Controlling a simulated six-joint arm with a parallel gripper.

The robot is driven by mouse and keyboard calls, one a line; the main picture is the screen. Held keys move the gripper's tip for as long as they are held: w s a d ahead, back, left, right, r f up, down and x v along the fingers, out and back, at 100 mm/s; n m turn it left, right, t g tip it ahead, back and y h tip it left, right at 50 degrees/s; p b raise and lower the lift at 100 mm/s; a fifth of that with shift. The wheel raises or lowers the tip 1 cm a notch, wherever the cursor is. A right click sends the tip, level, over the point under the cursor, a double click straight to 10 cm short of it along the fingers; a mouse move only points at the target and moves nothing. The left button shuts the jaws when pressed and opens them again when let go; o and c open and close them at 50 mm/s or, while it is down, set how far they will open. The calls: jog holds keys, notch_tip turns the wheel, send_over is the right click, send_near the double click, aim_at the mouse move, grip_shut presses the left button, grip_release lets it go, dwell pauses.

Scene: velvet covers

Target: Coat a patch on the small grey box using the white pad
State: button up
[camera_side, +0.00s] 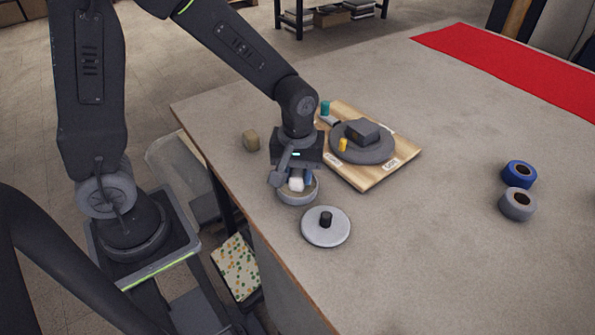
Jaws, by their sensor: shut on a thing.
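The small grey box (362,132) sits on a dark round disc (370,151) on a wooden board (386,181). My gripper (296,177) points down, left of and nearer than the board, and is shut on the white pad (296,184). The pad is at the mouth of a round, light-rimmed dish (298,198). The gripper hides part of the pad and dish, and I cannot tell whether the pad touches what is inside. A round grey lid with a black knob (326,230) lies on the table just in front of the dish.
A tan block (251,140) lies left of my gripper. Blue tape (519,174) and grey tape (517,204) lie at right. A red cloth (515,66) covers the far edge. The table's middle right is clear.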

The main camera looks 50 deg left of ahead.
aim_at(297, 171)
jog(key=shift+r, duration=3.45)
